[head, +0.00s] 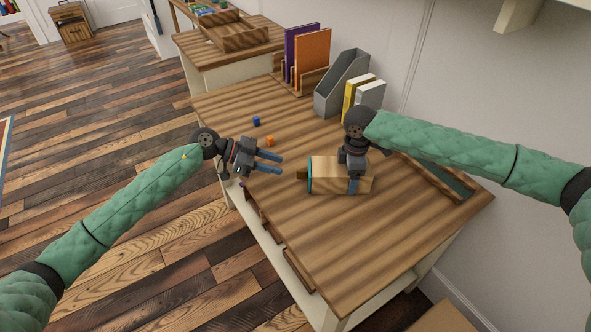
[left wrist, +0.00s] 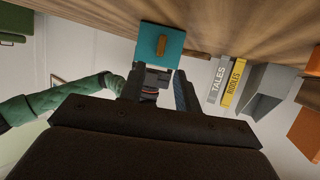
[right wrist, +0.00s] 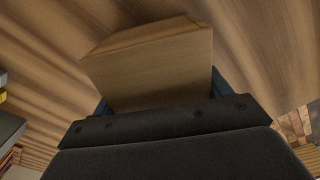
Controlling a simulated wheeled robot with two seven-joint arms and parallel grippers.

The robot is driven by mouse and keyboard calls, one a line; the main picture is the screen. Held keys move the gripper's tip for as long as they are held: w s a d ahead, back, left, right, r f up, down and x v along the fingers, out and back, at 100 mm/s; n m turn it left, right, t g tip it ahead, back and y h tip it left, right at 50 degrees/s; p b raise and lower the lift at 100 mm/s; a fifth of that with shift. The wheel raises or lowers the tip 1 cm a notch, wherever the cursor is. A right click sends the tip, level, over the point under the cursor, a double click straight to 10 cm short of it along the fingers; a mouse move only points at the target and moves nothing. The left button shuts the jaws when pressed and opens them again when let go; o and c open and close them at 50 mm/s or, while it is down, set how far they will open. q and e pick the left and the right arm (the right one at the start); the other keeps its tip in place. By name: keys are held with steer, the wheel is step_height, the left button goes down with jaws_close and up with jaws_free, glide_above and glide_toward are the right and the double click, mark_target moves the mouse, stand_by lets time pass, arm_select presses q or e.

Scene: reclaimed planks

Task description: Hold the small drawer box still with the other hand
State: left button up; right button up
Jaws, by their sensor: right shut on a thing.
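The small drawer box (head: 328,168) is light wood with a teal front and a wooden knob, and lies on the desk (head: 240,110). My right gripper (head: 355,186) comes down over the box from above and is shut on its body. In the right wrist view the box (right wrist: 150,65) fills the space between the fingers. My left gripper (head: 276,162) is open and empty, apart from the box to its left, with its fingers pointing toward the knob side. The left wrist view shows the teal front (left wrist: 175,40) and its knob (left wrist: 161,46) straight ahead.
A blue cube (head: 256,121) and an orange cube (head: 270,141) lie on the desk behind my left gripper. A grey file holder (head: 340,85), yellow and white books (head: 368,92) and upright purple and orange folders (head: 312,55) stand along the back. The front desk surface is clear.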

arm_select(q)
steer(key=shift+x, duration=3.5)
jaws_close()
